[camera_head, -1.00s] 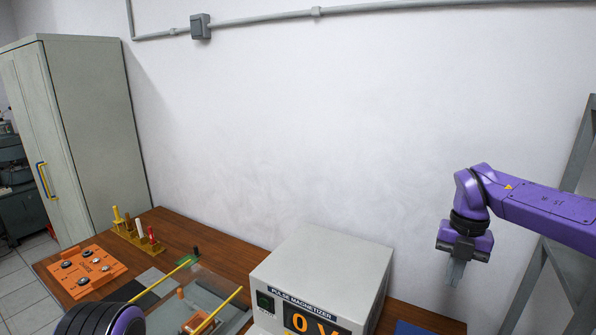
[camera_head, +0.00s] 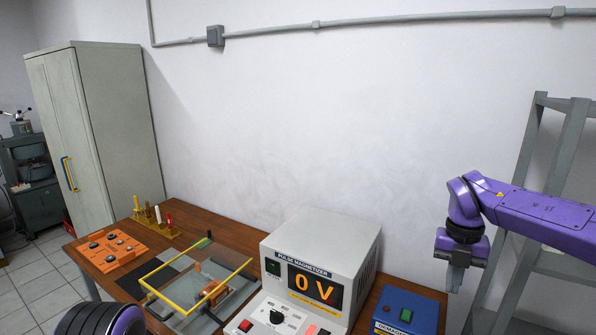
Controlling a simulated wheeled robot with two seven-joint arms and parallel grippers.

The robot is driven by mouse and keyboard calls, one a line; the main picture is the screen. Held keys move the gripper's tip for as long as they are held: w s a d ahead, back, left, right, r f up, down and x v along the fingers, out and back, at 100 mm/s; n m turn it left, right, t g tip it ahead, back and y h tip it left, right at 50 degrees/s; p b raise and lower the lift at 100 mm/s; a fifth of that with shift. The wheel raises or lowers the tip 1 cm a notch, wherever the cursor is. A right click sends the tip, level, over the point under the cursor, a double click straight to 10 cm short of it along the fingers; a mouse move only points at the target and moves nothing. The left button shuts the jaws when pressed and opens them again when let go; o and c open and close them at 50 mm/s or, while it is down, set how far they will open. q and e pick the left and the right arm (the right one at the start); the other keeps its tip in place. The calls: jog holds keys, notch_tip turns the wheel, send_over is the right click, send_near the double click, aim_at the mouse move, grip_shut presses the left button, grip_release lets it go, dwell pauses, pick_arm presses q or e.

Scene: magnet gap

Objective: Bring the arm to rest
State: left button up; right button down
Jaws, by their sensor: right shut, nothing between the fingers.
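My right arm comes in from the right edge, purple with black joints. Its gripper (camera_head: 455,279) points down with its grey fingers together and nothing between them. It hangs in the air at the right, in front of the wall and over or near the right end of the table, clear of the blue box in the picture. Of my left arm only a black and purple rounded part (camera_head: 100,320) shows at the lower left edge; its gripper is out of view.
A wooden table (camera_head: 232,233) carries a pulse magnetizer (camera_head: 325,245) reading 0 V, a blue demagnetizer box (camera_head: 405,308), a yellow-framed fixture (camera_head: 170,303), an orange plate (camera_head: 112,250) and a rack of tools (camera_head: 155,226). A grey shelf frame (camera_head: 540,150) stands behind my right arm. A cabinet (camera_head: 105,130) stands left.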

jog(key=s+d+f+n+t+h, duration=0.1)
jog(key=s+d+f+n+h, duration=0.15)
jog(key=f+n+h, duration=0.6)
jog(key=s+d+f+n+t+h, duration=0.1)
jog(key=s+f+n+h, duration=0.3)
jog(key=f, duration=1)
jog(key=s+a+f+n+t+y+b, duration=0.1)
jog(key=s+a+f+n+y, duration=0.15)
jog(key=s+f+n, duration=0.5)
jog(key=s+a+f+n+y, duration=0.1)
jog(key=s+f+n+y, duration=0.3)
jog(key=s+n, duration=0.5)
jog(key=s+a+f+n+t+y+b, duration=0.1)
jog(key=s+a+f+n+y, duration=0.15)
jog(key=s+f+n, duration=0.55)
pick_arm(q)
notch_tip(320, 180, down, 14)
jog(key=b, duration=1.2)
jog(key=shift+w, duration=0.45)
pick_arm(e)
notch_tip(320, 180, down, 9)
jog(key=s+m, duration=0.1)
jog(key=m, duration=0.1)
jog(key=shift+s+f, duration=0.2)
jog(key=shift+s, duration=0.1)
jog(key=shift+d, duration=0.15)
